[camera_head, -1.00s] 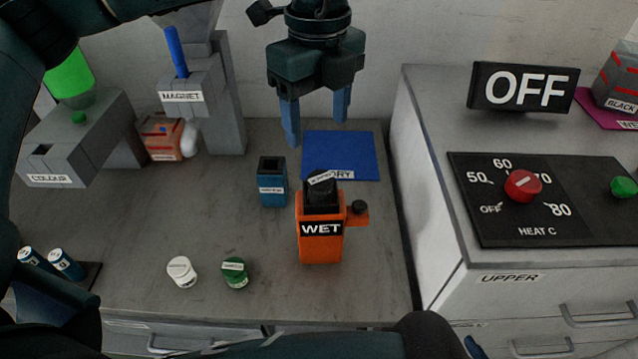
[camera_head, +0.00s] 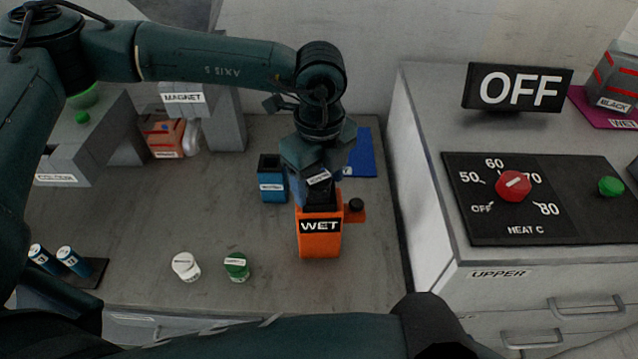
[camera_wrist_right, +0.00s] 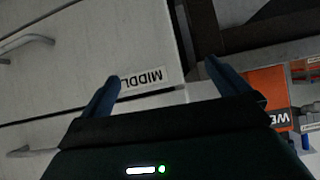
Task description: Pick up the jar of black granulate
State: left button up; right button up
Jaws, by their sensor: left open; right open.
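A dark, black-topped jar with a small white label (camera_head: 319,178) sits in the top of the orange box marked WET (camera_head: 320,243). Its label is too small to read, so I cannot tell for sure that it is the black granulate. My left gripper (camera_head: 319,186) is open and points down right over this jar, its fingers at the jar's sides. The gripper body hides most of the jar, and contact cannot be told. My right gripper (camera_wrist_right: 161,70) is open and empty in the right wrist view, before a drawer front labelled MIDDLE (camera_wrist_right: 143,80).
A blue open container (camera_head: 272,185) stands left of the orange box, with a blue mat (camera_head: 361,160) behind. A white-lidded jar (camera_head: 186,267) and a green-lidded jar (camera_head: 237,266) stand in front. The heater cabinet (camera_head: 428,200) rises at right. The middle-left table is clear.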

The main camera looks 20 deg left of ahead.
pick_arm(q)
jog(key=shift+c, duration=0.3)
jog(key=c, duration=1)
